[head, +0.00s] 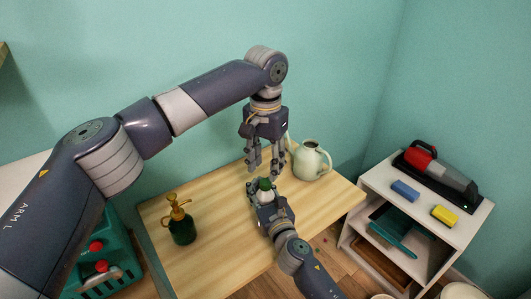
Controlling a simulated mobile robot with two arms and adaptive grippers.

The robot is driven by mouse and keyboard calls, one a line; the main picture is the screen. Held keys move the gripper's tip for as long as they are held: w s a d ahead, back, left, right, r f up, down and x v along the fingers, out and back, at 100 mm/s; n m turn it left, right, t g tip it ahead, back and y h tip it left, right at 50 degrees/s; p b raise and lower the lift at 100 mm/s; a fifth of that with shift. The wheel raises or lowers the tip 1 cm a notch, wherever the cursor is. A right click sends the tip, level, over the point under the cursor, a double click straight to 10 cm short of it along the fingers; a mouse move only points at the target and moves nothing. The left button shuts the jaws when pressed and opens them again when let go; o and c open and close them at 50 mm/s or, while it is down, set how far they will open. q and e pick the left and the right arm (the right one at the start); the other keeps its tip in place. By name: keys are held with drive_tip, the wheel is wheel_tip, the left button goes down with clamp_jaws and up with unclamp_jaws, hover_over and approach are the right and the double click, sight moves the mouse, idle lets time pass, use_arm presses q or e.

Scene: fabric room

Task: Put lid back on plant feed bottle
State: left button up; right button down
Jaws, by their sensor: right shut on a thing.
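A small white bottle with a green top (265,184), which looks like the plant feed bottle, stands upright near the back middle of the wooden table. My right gripper (263,190) reaches in from the front and is shut around its body, hiding much of it. I cannot tell whether the green part is the lid or how it sits. My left gripper (264,171) points down just above the bottle, its fingers apart, with nothing visible between them.
A pale green watering can (311,162) stands close to the right of my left gripper. A dark green spray bottle (182,228) stands on the table's left. A white shelf (372,183) with a handheld vacuum (440,174) is at right. The table's (225,255) front left is clear.

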sight(265, 181)
use_arm(q)
drive_tip(key=shift+f, duration=2.45)
clamp_jaws()
drive_tip(key=shift+o, duration=0.6)
unclamp_jaws()
wheel_tip(265, 181, up, 12)
